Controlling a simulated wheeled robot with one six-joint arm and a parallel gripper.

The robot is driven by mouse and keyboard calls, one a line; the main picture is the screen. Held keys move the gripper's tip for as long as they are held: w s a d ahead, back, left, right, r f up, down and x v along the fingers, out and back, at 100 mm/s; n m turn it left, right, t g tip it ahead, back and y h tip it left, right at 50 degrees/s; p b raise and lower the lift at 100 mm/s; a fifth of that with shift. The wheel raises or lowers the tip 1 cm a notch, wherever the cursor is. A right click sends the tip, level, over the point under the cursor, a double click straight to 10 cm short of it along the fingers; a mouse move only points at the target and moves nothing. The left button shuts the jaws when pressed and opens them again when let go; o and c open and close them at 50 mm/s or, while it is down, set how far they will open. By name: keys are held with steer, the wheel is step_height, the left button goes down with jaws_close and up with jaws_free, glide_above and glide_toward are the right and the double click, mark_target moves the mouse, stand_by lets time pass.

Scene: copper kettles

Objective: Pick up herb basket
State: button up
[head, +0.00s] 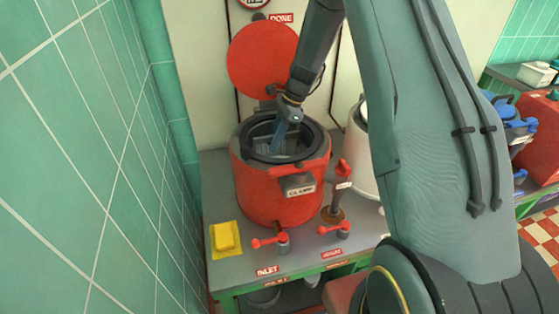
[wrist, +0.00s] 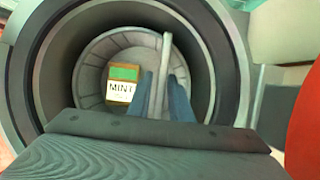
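The herb basket (wrist: 105,48) is a round, grey, ribbed container down inside the red kettle (head: 270,190). A pale bar, which looks like its handle (wrist: 166,55), crosses the wrist view upright. A packet marked MINT (wrist: 117,92), with a green top, lies in the basket. My gripper (wrist: 161,85) reaches down through the kettle's open mouth. Its two blue fingers stand apart, one on each side of the bar. I see no clear contact on both sides. In the head view my gripper (head: 279,140) hides part of the kettle's inside.
The red round lid (head: 263,58) stands raised behind the kettle. A white vessel (head: 360,160) stands close on the right. A yellow block (head: 226,238) and red-handled valves (head: 283,242) are at the front. The tiled wall (head: 90,170) is near on the left.

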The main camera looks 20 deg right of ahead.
steer(key=shift+x, duration=0.85)
jaws_close()
steer(key=shift+w, duration=0.1)
stand_by(0.7)
